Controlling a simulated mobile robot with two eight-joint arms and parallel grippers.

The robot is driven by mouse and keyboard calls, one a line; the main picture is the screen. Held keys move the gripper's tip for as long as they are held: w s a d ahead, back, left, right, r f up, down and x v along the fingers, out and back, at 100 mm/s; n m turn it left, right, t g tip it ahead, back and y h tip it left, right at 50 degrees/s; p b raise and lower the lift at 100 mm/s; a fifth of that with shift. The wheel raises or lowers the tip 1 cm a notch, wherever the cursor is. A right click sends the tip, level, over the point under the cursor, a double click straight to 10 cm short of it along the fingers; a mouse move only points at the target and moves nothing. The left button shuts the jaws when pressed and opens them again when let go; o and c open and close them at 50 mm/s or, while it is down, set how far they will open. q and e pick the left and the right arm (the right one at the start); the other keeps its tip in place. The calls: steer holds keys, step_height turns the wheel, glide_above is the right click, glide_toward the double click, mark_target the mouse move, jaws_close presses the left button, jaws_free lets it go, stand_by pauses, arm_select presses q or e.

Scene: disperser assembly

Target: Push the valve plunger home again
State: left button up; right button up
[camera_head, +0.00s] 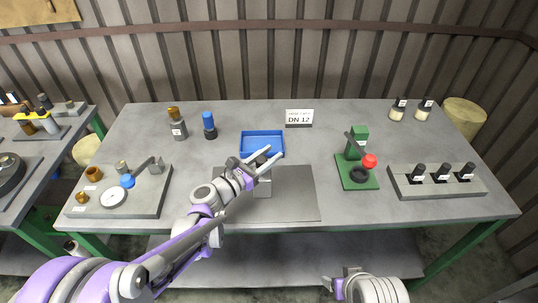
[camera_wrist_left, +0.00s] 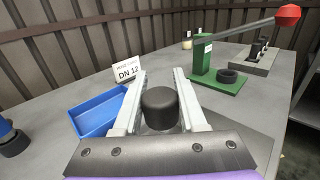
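A grey block (camera_head: 263,188) stands on the dark mat in the middle of the bench, partly hidden by my left gripper. A black round plunger or cap (camera_wrist_left: 160,108) shows between the fingers in the left wrist view; its lower part is hidden. My left gripper (camera_head: 273,158) is above the block, its two fingers (camera_wrist_left: 160,75) apart on either side of the black piece. I cannot tell whether they touch it. My right gripper (camera_head: 336,284) is low at the bottom edge, in front of the bench, and its fingers are not clear.
A blue tray (camera_head: 262,137) lies just behind my left gripper, with a "DN 12" sign (camera_head: 299,118) beyond. A green lever press (camera_head: 357,170) with a red knob stands right, beside a rack (camera_head: 437,188) of black-topped pieces. A fixture plate (camera_head: 120,207) is left.

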arm_select(q)
jaws_close()
stand_by(0.9)
